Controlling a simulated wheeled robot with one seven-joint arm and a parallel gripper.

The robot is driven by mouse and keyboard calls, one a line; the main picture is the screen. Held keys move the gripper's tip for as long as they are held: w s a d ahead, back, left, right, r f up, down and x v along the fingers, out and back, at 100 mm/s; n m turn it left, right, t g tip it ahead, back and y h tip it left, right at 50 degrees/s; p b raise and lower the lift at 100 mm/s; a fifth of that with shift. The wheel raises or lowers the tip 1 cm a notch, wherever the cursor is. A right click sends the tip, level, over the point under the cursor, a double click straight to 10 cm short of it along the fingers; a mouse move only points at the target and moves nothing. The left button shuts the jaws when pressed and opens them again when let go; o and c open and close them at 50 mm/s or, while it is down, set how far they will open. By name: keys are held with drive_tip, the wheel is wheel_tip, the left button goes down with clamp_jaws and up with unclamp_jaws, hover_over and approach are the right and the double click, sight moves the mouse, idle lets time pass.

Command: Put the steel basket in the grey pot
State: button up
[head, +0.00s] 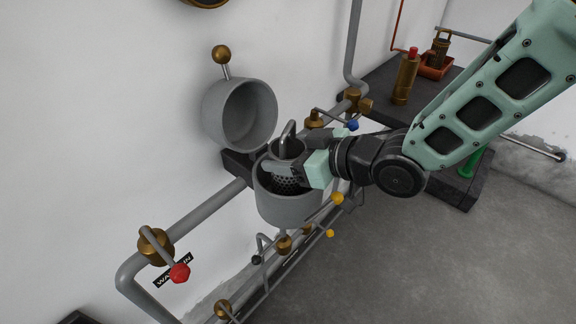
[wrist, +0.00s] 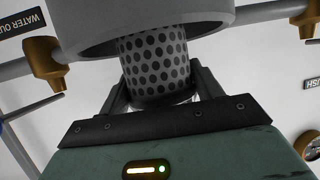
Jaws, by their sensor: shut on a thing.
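The steel basket (head: 287,180) is a perforated cylinder with a hooked handle at its top. My gripper (head: 284,168) is shut on its upper part. The grey pot (head: 290,208) stands open on the wall pipework below the gripper. In the head view the basket is over the pot's mouth, its lower part appearing inside the rim. In the wrist view the basket (wrist: 155,65) is upright between my fingers (wrist: 160,95), in a picture turned upside down. The pot's wall (wrist: 150,22) hides its lower end there. I cannot tell whether it touches the pot's bottom.
The pot's round lid (head: 240,112) is swung open against the wall, with a brass ball knob. Pipes and valves with red (head: 180,273), blue (head: 352,125) and yellow (head: 338,198) knobs surround the pot. A dark bench (head: 385,92) behind carries a brass canister (head: 405,78) and an orange tray (head: 436,66).

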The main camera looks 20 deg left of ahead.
drive_tip(key=shift+f, duration=1.65)
drive_tip(key=shift+f, duration=0.1)
drive_tip(key=o, duration=0.9)
drive_tip(key=shift+o, duration=0.2)
